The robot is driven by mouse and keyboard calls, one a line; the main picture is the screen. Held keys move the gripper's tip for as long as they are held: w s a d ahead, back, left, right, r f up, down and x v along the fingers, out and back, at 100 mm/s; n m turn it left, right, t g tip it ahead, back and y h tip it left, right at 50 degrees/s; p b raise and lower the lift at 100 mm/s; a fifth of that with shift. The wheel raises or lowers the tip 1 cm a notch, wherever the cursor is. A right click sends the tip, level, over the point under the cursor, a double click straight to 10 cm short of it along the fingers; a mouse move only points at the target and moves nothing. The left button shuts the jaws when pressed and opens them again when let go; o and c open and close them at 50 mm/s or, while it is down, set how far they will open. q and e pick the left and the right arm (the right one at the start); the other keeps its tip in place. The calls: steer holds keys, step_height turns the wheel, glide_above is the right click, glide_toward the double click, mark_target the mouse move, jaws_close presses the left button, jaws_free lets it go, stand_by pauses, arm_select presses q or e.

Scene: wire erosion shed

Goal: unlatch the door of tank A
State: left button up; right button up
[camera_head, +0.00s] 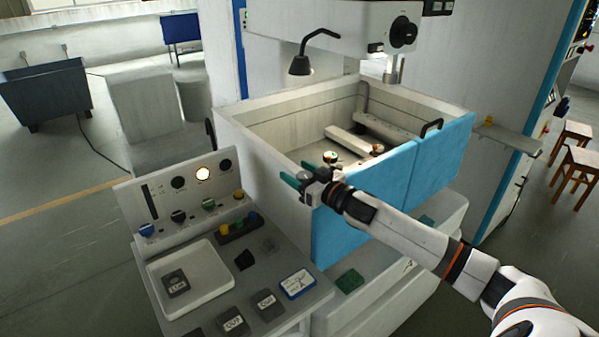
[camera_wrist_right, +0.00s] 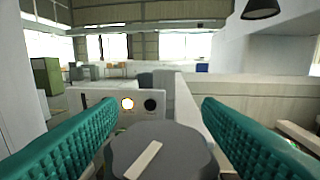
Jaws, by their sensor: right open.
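The tank (camera_head: 245,135) is an open, pale-walled box with blue door panels (camera_head: 365,205) on its near side, and they look closed. A dark handle (camera_head: 431,128) stands on the top edge of the panels. My right gripper (camera_head: 298,175) is at the tank's near left corner, by the left end of the blue panel. In the right wrist view, a dark lobed knob (camera_wrist_right: 160,152) with a pale bar mark lies between the open green fingers (camera_wrist_right: 158,130). The fingers look apart from it; contact is hard to judge. My left gripper is not in view.
A control panel (camera_head: 160,205) with a lit lamp (camera_head: 203,173) stands left of the tank. A lamp (camera_head: 300,65) hangs over the tank. Stools (camera_head: 575,160) stand far right.

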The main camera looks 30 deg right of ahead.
steer(key=c, duration=1)
steer(key=m+h+b, duration=0.1)
steer(key=m+h, duration=0.1)
steer(key=h, duration=0.1)
steer(key=m+h+b, duration=0.1)
steer(key=m+h, duration=0.1)
steer(key=h, duration=0.1)
steer(key=shift+d+f+m+h+b, duration=0.2)
steer(key=shift+m+h+b, duration=0.1)
steer(key=shift+h+b, duration=0.1)
steer(key=m+g+h+b, duration=0.2)
steer(key=h+b, duration=0.1)
steer(key=b, duration=0.1)
steer(key=m+g+h+b, duration=0.2)
steer(key=m+h+b, duration=0.1)
steer(key=h+b, duration=0.1)
steer(key=d+m+g+h+b, duration=0.1)
steer(key=m+g+h+b, duration=0.1)
steer(key=m+h+b, duration=0.1)
steer(key=shift+s+d+g+h+b, duration=0.1)
steer(key=shift+s+g+h+b, duration=0.25)
steer(key=shift+b, duration=0.4)
steer(key=shift+d+r+m+g+h+b, duration=0.15)
steer(key=shift+m+g+h+b, duration=0.4)
steer(key=shift+b, duration=0.4)
steer(key=shift+r+g, duration=0.15)
steer(key=shift+g, duration=0.15)
steer(key=shift+s+r, duration=0.1)
